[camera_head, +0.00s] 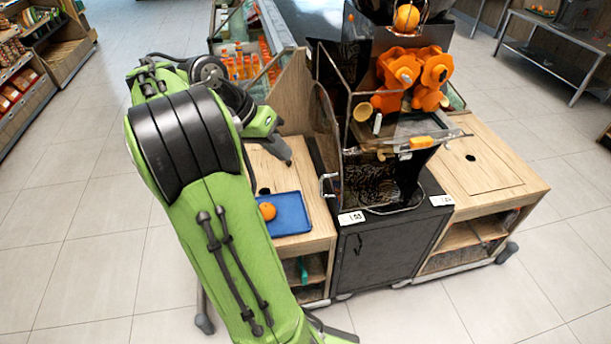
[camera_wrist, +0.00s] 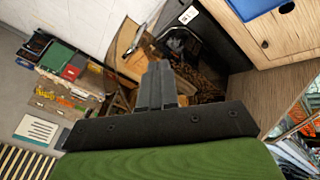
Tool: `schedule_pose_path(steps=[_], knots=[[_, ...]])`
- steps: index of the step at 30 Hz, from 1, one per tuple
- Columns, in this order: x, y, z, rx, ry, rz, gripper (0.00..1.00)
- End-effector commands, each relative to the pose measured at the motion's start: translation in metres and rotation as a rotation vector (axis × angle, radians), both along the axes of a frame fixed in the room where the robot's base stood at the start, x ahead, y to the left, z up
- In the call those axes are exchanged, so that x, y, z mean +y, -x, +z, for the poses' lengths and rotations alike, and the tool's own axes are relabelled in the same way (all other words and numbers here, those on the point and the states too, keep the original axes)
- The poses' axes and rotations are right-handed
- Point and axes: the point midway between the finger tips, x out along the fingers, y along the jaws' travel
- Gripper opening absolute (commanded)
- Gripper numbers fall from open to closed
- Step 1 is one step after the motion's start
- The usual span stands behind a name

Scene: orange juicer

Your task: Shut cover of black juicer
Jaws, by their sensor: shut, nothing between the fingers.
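The black juicer (camera_head: 382,42) stands on a dark cabinet, with its orange pressing parts (camera_head: 418,72) exposed at the front. Its see-through, dark-edged cover (camera_head: 326,135) appears swung open, sticking out at the left side of the juicer. A light handle shows near the cover's lower edge. My gripper (camera_head: 286,158) is left of the cover, above the wooden counter, and looks apart from it. In the wrist view my gripper (camera_wrist: 156,78) is shut and empty, with dark parts of the juicer (camera_wrist: 185,45) beyond the fingers.
A blue tray (camera_head: 291,222) with an orange (camera_head: 267,211) lies on the left wooden counter, below my gripper. A wooden panel (camera_head: 292,92) rises behind it. The dark cabinet (camera_head: 378,255) stands beneath the juicer. Open tiled floor lies in front.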

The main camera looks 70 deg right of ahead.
Motion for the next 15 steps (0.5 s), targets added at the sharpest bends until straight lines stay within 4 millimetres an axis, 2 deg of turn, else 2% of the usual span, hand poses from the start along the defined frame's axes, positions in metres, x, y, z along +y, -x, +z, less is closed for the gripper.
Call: schedule_pose_path(steps=[1,6,10,15], knots=[[-0.003,0.007,-0.017,0.001,-0.001,-0.004,0.0],[-0.014,0.023,-0.047,0.0,-0.001,-0.003,0.0],[-0.011,0.046,-0.046,-0.001,0.002,-0.001,0.0],[-0.01,0.058,-0.046,-0.001,0.001,0.002,0.0]])
